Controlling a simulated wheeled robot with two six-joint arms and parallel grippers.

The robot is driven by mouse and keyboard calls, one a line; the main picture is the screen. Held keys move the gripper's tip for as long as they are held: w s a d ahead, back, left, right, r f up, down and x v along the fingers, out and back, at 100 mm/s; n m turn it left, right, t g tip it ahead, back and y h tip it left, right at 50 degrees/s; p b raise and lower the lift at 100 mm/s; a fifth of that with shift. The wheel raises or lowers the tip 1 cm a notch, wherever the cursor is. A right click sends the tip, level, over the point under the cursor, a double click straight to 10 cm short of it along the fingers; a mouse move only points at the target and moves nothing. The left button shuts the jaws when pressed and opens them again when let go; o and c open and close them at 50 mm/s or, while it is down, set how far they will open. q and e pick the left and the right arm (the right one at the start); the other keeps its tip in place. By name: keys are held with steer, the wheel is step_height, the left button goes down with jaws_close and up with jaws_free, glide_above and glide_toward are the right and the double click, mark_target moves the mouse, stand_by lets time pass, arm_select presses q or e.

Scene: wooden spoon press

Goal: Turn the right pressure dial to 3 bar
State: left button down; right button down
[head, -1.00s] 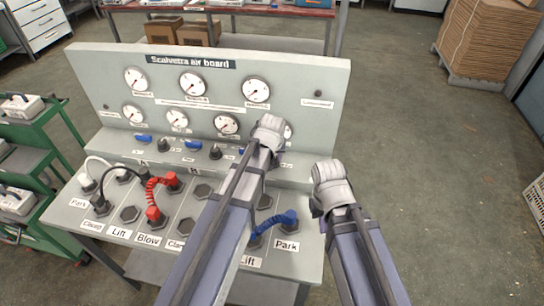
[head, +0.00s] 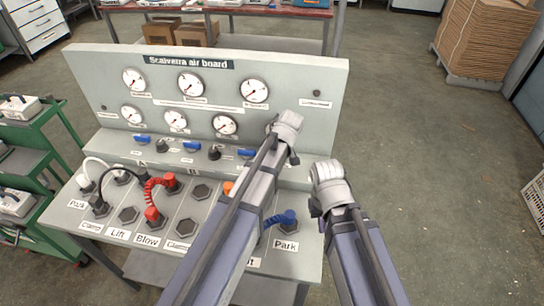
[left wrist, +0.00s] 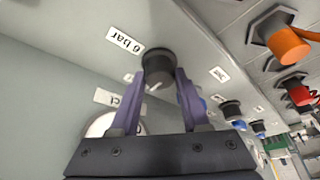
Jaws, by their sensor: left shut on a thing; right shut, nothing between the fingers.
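The air board (head: 215,85) is a pale panel with round gauges, blue levers and dark knobs. My left gripper (left wrist: 155,85) is shut on a dark round dial (left wrist: 159,62), with one purple finger on each side. A white mark shows on the dial's lower edge. A "6 bar" label (left wrist: 124,40) stands upside down beside it. My right gripper (head: 316,209) is shut and empty, off the board's right front corner.
Other dark knobs (head: 214,153) and blue levers (head: 191,147) line the ledge. Red (head: 152,216), blue (head: 284,219) and orange (left wrist: 290,42) hose plugs stand on the console. A green cart (head: 45,150) is at left.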

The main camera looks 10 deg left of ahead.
stand_by(0.5)
arm_select(q)
steer(key=shift+c, duration=1.9)
jaws_free()
arm_select(e)
steer(key=shift+r, duration=0.1)
arm_select(q)
steer(key=p+v, duration=0.7)
steer(key=shift+r, duration=0.35)
arm_select(e)
step_height(320, 180, up, 7)
arm_select(q)
steer(key=shift+s+d, duration=0.1)
steer(key=s+d+m+g+h, duration=0.1)
steer(key=s+d+m, duration=0.1)
steer(key=s+m, duration=0.4)
steer(key=s+d+f+m+g+h, duration=0.1)
steer(key=s+m, duration=0.5)
steer(key=s, duration=0.8)
steer(key=shift+s+d+f+m+g, duration=0.2)
steer(key=shift+d+f+m+g, duration=0.15)
steer(key=shift+d+g, duration=0.45)
